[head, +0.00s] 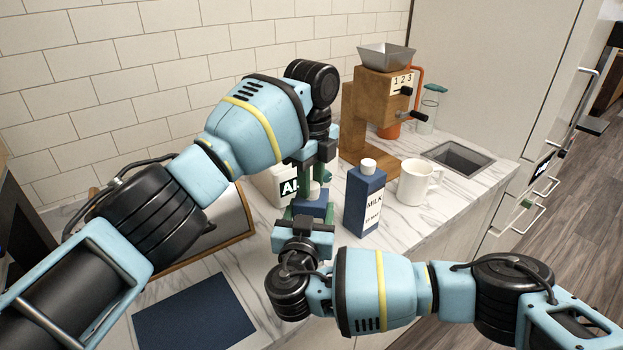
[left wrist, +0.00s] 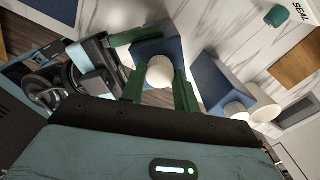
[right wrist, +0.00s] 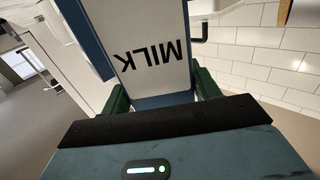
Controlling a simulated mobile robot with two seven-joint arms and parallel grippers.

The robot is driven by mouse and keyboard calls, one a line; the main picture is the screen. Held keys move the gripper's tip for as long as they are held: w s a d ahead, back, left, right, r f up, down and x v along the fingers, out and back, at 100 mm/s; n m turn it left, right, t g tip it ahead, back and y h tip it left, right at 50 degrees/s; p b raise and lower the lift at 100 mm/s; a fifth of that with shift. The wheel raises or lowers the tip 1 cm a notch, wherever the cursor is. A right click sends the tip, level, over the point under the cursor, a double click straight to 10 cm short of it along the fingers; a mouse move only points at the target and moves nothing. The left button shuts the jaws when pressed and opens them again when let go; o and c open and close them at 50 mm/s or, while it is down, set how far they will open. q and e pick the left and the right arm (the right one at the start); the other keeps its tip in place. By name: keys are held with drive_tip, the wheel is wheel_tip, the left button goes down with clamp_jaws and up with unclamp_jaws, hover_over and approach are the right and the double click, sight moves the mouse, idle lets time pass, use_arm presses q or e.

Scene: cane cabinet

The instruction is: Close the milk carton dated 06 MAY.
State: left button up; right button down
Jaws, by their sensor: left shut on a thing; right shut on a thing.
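A blue milk carton (head: 318,207) with a white cap (head: 313,190) is between my two grippers. My left gripper (head: 312,184) comes down from above and is shut on the cap, which also shows between its green fingers in the left wrist view (left wrist: 160,71). My right gripper (head: 307,221) is shut on the carton's body; its white "MILK" label (right wrist: 150,50) shows in the right wrist view. No date is visible on this carton. A second blue carton (head: 366,203) with a white cap and a "MILK" label stands to the right; its date line looks like "13 MAY", though small.
A white mug (head: 416,184) stands right of the second carton. A wooden grinder (head: 370,110) and a sunken bin (head: 456,157) are behind. A white box (head: 268,186) is partly hidden behind my left arm. A dark blue mat (head: 195,315) lies at the front left.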

use_arm(q)
drive_tip(key=m, duration=0.7)
drive_tip(key=shift+m, duration=0.4)
drive_tip(key=m, duration=0.4)
drive_tip(key=shift+m, duration=0.3)
drive_tip(key=m, duration=0.3)
drive_tip(key=shift+m, duration=0.3)
drive_tip(key=o, duration=0.9)
drive_tip(key=shift+r, duration=2.25)
